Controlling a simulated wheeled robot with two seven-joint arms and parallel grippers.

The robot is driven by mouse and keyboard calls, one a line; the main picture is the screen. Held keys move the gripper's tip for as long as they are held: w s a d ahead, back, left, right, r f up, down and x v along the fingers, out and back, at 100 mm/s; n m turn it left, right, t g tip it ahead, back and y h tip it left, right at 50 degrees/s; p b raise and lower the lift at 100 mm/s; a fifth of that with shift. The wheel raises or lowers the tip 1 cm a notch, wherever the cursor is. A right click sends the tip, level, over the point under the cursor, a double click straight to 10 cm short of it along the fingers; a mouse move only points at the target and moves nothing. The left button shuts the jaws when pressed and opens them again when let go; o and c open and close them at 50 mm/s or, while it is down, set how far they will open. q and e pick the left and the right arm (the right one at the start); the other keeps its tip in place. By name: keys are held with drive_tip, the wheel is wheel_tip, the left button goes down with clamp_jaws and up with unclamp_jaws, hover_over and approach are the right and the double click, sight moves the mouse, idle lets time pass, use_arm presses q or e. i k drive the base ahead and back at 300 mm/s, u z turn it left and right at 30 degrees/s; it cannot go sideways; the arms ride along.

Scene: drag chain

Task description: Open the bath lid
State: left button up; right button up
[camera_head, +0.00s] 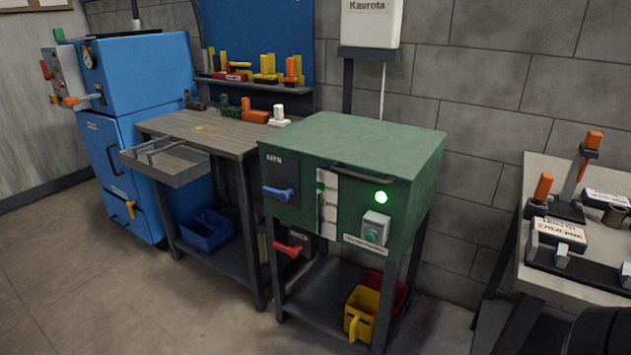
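The bath looks to be the green cabinet (290,212) on a dark stand in the middle of the view. Its flat green lid (360,140) lies level and closed on top. A dark bar handle (362,171) runs along the lid's front edge. A red lever (288,249) sticks out below the front left. Neither gripper shows. A dark rounded shape in the bottom right corner may be part of my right arm.
A wooden bench (200,131) with an open drawer (165,163) stands left of the cabinet, beside a blue machine (150,75). A light table (575,290) with orange-handled tools stands at the right. A yellow bin (361,312) sits on the lower shelf. The floor in front is clear.

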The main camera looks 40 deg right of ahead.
sight(393, 151)
drive_tip(key=u, duration=0.15)
drive_tip(key=i, duration=0.9)
drive_tip(key=z, duration=0.25)
